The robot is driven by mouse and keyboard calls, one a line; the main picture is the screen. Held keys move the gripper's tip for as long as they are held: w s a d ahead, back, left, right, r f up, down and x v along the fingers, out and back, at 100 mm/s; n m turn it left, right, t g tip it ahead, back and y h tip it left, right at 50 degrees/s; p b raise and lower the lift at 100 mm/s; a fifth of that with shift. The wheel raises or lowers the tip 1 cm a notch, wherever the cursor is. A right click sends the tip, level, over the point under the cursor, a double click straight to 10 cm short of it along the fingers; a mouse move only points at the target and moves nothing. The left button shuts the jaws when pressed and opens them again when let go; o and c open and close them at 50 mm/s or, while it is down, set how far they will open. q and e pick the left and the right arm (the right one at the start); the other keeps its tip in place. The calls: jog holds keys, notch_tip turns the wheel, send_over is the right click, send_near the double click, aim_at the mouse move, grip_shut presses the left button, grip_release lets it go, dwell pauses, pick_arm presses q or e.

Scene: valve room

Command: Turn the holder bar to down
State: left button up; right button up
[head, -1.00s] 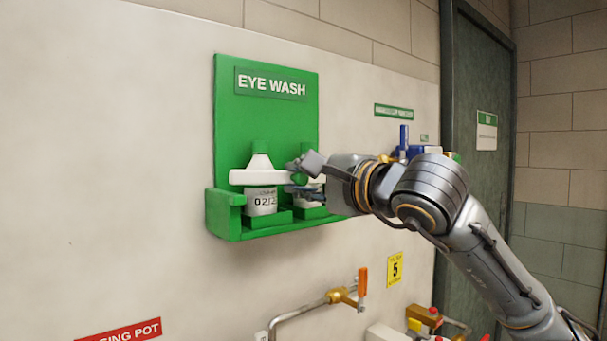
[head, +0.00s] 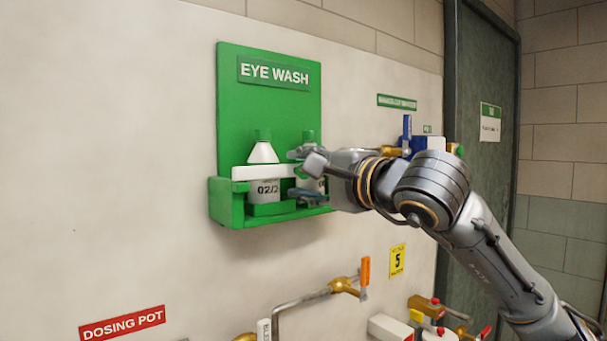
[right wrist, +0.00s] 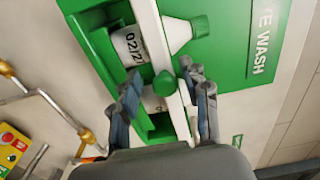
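The holder bar (head: 245,173) is a white bar that runs nearly level across the front of two white bottles in the green eye wash station. It also crosses the right wrist view (right wrist: 180,112). The left bottle (head: 263,152) has a green cap; the right bottle (head: 308,138) is mostly behind my gripper. My right gripper (head: 297,174) is at the bar's right part. In the right wrist view my right gripper (right wrist: 159,80) has its fingers spread wide on both sides of the bar and a green cap, without clamping it. My left gripper is out of view.
The green station (head: 228,145) has a backboard and a low tray on a pale wall panel. Below are a valve with an orange handle (head: 365,270) and other pipework. A blue-handled valve (head: 407,128) stands behind my right arm.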

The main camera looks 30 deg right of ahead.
jog(key=shift+s+r, duration=0.1)
jog(key=s+d, duration=0.1)
jog(key=s, duration=1)
jog(key=shift+s+d, duration=0.35)
